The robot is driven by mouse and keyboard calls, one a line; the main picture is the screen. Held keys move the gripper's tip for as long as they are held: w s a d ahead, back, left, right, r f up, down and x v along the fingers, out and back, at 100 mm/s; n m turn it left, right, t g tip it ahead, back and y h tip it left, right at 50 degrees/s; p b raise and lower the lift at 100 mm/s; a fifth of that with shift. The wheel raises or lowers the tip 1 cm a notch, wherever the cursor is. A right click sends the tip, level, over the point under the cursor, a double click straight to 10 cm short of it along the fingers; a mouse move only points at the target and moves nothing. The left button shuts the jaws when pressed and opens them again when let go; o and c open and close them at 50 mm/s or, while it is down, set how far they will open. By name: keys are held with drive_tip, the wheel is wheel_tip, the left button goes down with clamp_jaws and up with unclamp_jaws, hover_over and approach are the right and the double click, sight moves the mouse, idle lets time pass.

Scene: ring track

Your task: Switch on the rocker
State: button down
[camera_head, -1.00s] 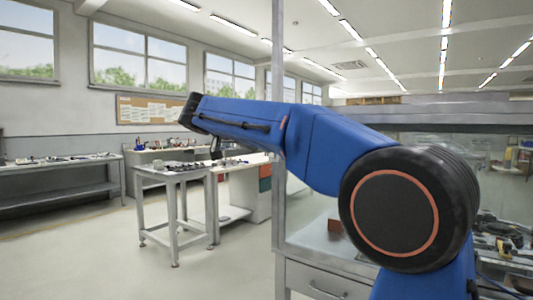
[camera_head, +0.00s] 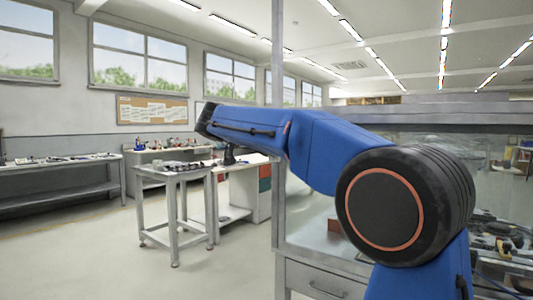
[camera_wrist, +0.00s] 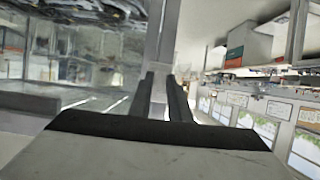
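I cannot make out a rocker switch in either view. In the wrist view my gripper (camera_wrist: 161,78) shows as two dark parallel fingers with a narrow gap between them and nothing held. A grey upright post lies beyond the fingertips in that view. In the head view the blue arm reaches left across the picture, and a dark part of its end (camera_head: 229,155) hangs in front of the far benches; its fingers are too small to read there.
A glass-fronted cabinet (camera_head: 310,215) with a metal post (camera_head: 278,60) and a drawer (camera_head: 325,284) stands close on the right. A small metal table (camera_head: 172,172) with small parts and a long bench (camera_head: 62,190) are at the left. The floor (camera_head: 90,250) at front left is clear.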

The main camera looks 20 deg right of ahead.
drive_tip(key=shift+f, duration=0.1)
drive_tip(key=shift+f+t+h, duration=0.4)
drive_tip(key=shift+t+h, duration=0.4)
drive_tip(key=shift+h, duration=0.3)
drive_tip(key=c, duration=1.6)
unclamp_jaws()
drive_tip(key=shift+c, duration=0.2)
drive_tip(key=shift+a, duration=0.1)
drive_tip(key=v, duration=1.7)
drive_tip(key=shift+s, duration=0.15)
drive_tip(key=shift+a, duration=0.1)
